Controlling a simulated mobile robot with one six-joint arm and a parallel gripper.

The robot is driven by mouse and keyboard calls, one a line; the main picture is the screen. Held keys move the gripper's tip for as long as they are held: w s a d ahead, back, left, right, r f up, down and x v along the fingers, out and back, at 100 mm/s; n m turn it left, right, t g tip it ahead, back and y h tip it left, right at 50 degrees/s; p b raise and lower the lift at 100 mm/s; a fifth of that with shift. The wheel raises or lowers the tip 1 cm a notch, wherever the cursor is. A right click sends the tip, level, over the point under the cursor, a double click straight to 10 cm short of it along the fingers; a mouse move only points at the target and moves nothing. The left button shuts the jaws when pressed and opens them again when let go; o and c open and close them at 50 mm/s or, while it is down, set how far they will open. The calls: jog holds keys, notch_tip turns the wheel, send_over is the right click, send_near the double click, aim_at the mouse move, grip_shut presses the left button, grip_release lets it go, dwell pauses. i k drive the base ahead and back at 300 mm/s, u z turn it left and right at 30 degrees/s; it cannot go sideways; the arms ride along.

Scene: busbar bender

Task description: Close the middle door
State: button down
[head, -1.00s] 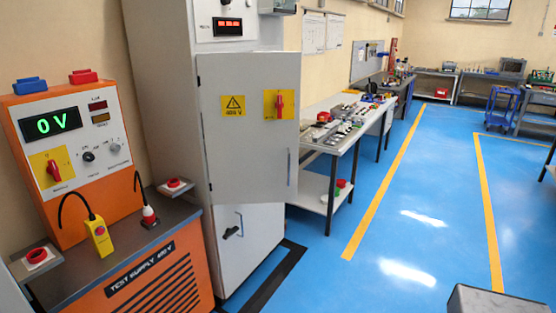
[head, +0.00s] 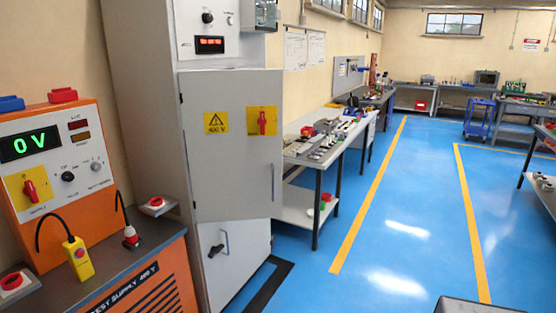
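The middle door (head: 228,165) is a light grey panel on the tall grey cabinet (head: 150,140). It carries a yellow 400 V warning label (head: 216,123), a red rotary switch on a yellow plate (head: 262,121) and a vertical handle (head: 272,181) near its right edge. It appears to stand out from the cabinet front, ajar, and hides the compartment behind it. Below it is a lower door (head: 230,255) with a handle and a black latch. My gripper is not in view.
An orange test supply (head: 60,160) reading 0 V stands at left, with a yellow pendant (head: 78,258) on its bench. A workbench (head: 320,150) with parts lies beyond the cabinet. The blue floor (head: 400,215) to the right is open. A grey block (head: 485,306) shows at bottom right.

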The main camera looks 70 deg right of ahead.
aim_at(235, 171)
jog(key=u, duration=0.95)
jog(key=k, duration=1.3)
jog(key=z, duration=1.1)
jog(key=i, duration=0.45)
jog(key=z, duration=0.05)
